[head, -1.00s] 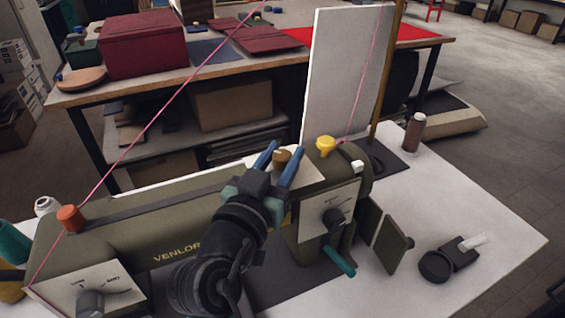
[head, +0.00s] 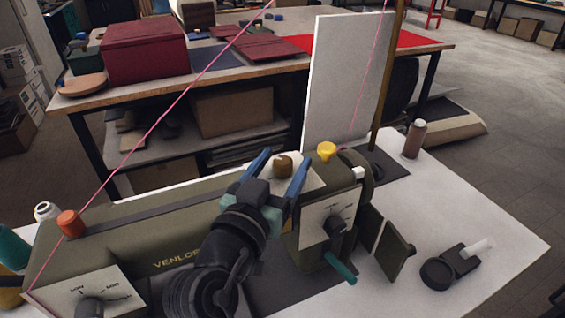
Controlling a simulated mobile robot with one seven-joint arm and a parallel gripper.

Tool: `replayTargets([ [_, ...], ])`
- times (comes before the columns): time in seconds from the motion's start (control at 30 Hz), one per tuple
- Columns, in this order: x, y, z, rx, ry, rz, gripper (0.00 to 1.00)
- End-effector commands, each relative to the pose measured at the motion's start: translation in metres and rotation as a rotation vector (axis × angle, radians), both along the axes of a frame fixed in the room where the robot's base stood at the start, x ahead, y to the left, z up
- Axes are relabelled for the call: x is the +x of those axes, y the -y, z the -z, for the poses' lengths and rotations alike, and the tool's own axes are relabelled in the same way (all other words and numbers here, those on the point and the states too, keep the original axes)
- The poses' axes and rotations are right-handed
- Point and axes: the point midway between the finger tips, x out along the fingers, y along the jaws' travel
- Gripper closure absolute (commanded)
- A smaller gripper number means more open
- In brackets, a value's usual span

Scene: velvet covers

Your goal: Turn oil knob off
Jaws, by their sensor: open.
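An olive sewing machine (head: 135,225) marked "VENLOR" stands on a white table. A brown-gold knob (head: 283,167) sits on a pale plate on its top. A yellow knob (head: 326,151) is on top to the right, and an orange-red knob (head: 70,223) is at the left. A black dial (head: 335,227) is on the right panel, and another dial (head: 89,306) is at lower left. No label readable here says which one is the oil knob. My gripper (head: 287,156) is open, its blue fingers to either side of the brown-gold knob in the picture; contact cannot be told.
Pink thread (head: 165,120) runs across the view above the machine. A white upright board (head: 347,80) stands behind it. A brown spool (head: 414,139) and a dark clamp-like part (head: 450,267) are on the white table (head: 490,215), whose right side is mostly clear.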

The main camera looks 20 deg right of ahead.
Motion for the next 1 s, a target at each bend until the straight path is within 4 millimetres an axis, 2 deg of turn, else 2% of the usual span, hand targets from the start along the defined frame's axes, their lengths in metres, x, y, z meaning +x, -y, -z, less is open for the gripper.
replayTargets([
  [0.17, -0.019, -0.020, 0.002, 0.000, 0.000, -0.005, 0.30],
  [0.4, -0.058, -0.057, 0.003, 0.000, -0.001, -0.007, 0.30],
  [0.6, -0.082, -0.079, 0.002, 0.001, -0.001, -0.004, 0.30],
  [0.8, -0.091, -0.087, 0.001, 0.001, -0.001, -0.001, 0.30],
  [1.0, -0.091, -0.087, 0.001, 0.001, -0.001, -0.001, 0.30],
])
